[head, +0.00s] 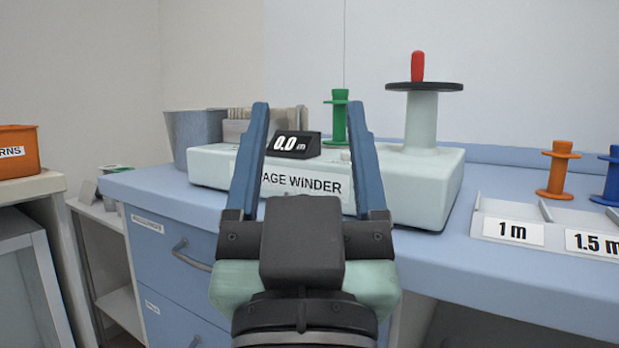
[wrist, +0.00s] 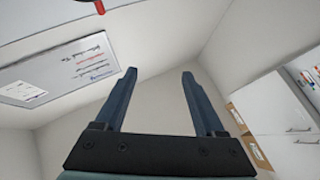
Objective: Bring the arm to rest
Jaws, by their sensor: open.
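My gripper (head: 310,108) is raised in front of the bandage winder (head: 420,180) in the head view. Its two blue fingers stand apart, pointing up, with nothing between them that it holds. The fingers cover part of the winder's label. In the wrist view my gripper (wrist: 160,75) also shows open and empty, against bare wall and ceiling.
The winder, with a 0.0 m display (head: 293,144), a green spool (head: 340,116) and a red-handled crank (head: 417,66), stands on a blue counter (head: 450,262). Orange (head: 558,168) and blue (head: 610,175) spools stand right, by a labelled tray (head: 512,212). An orange bin (head: 18,150) is left.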

